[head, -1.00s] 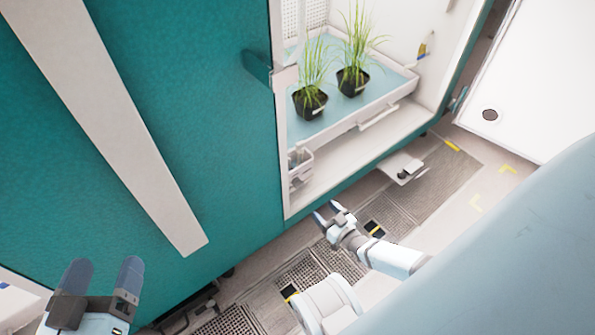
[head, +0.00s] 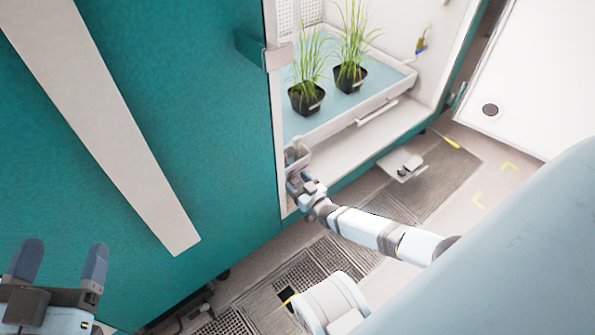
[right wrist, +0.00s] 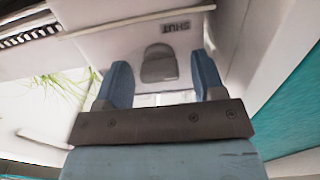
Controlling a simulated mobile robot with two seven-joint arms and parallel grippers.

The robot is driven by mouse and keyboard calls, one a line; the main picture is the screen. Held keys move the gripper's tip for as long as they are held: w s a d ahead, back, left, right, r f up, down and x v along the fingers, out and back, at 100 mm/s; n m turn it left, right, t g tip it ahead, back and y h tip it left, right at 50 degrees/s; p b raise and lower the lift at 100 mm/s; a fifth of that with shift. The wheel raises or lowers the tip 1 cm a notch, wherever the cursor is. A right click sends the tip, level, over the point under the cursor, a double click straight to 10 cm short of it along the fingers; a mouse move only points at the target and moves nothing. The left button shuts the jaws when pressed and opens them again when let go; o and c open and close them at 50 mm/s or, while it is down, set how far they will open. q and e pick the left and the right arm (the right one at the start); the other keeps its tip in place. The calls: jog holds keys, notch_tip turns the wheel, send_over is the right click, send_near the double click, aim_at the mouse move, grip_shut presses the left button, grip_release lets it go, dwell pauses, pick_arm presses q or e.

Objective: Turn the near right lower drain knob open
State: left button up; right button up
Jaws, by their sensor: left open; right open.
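A grey rounded knob (right wrist: 159,63) shows in the right wrist view on a pale panel, beside a label (right wrist: 176,27) reading SHUT, upside down in the picture. The knob is between my right gripper's two blue fingers, with gaps on both sides. In the head view, my right gripper (head: 298,182) is open at the lower left corner of the open chamber, by a small pale box (head: 297,153). The knob cannot be made out in the head view. My left gripper (head: 58,268) is open and empty before the teal door (head: 180,110).
Two potted grass plants (head: 306,96) (head: 350,78) stand on a tray (head: 375,105) in the chamber. A small plate (head: 402,168) sticks out low beneath the chamber. A white panel (head: 535,80) stands at right. Floor grates (head: 315,262) lie below.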

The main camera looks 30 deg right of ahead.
jog(key=c, duration=0.9)
